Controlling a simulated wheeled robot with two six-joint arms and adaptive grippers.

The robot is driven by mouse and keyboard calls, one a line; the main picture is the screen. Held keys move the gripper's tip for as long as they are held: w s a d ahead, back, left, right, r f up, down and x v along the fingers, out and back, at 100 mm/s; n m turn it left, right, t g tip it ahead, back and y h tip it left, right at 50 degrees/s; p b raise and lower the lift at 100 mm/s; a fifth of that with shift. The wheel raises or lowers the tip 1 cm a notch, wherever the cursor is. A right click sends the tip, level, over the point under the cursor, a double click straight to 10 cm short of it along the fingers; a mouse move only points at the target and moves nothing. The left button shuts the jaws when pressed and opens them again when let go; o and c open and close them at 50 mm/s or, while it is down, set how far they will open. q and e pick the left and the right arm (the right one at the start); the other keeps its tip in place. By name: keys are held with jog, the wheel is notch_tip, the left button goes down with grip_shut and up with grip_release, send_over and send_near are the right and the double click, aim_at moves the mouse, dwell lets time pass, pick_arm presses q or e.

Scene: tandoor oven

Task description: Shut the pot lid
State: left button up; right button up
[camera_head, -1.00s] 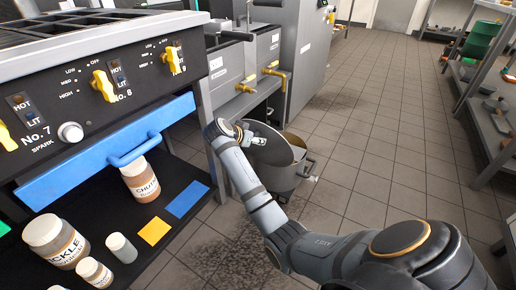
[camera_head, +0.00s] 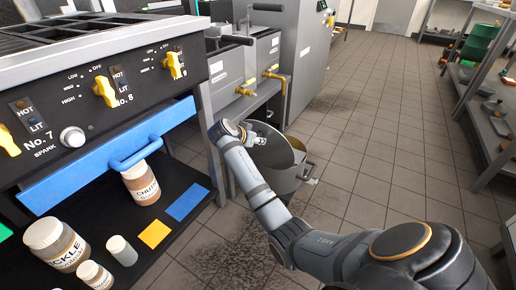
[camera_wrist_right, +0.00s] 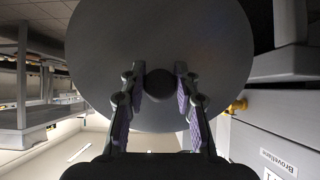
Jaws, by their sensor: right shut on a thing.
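A grey metal pot (camera_head: 287,183) stands on the floor beside the counter in the head view, partly hidden by my right arm. Its round grey lid (camera_head: 279,153) is at the pot's mouth and looks tilted; I cannot tell how much of its edge touches the rim. My right gripper (camera_head: 258,139) is at the lid. In the wrist view the lid (camera_wrist_right: 158,35) fills the upper middle, and its dark round knob (camera_wrist_right: 158,84) sits between the two fingers of my right gripper (camera_wrist_right: 159,90), which is shut on it. My left gripper is not in view.
A stove front with yellow knobs (camera_head: 104,89) and a blue handled panel (camera_head: 110,160) is at left. Jars (camera_head: 55,243) stand on the shelf below. Brass taps (camera_head: 272,72) stick out near the pot. The tiled floor (camera_head: 380,140) at right is clear.

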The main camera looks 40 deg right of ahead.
aim_at(260, 129)
jog(key=shift+w+d+r, duration=0.2)
jog(key=shift+d, duration=0.3)
jog(key=shift+w+d+r, duration=0.15)
jog(key=shift+w+d, duration=0.05)
jog(key=shift+d, duration=0.3)
jog(key=shift+p, duration=0.3)
jog(key=shift+w+d+r+p, duration=0.15)
jog(key=shift+w+d+p, duration=0.1)
jog(key=shift+d, duration=0.35)
jog(key=shift+w+d+r+p, duration=0.15)
jog(key=shift+w+d, duration=0.1)
jog(key=shift+d, duration=0.35)
jog(key=shift+w+d, duration=0.2)
jog(key=shift+d, duration=0.25)
jog(key=shift+w+d, duration=0.35)
jog(key=shift+d, duration=0.5)
jog(key=shift+w+d, duration=0.35)
jog(key=shift+d, duration=0.55)
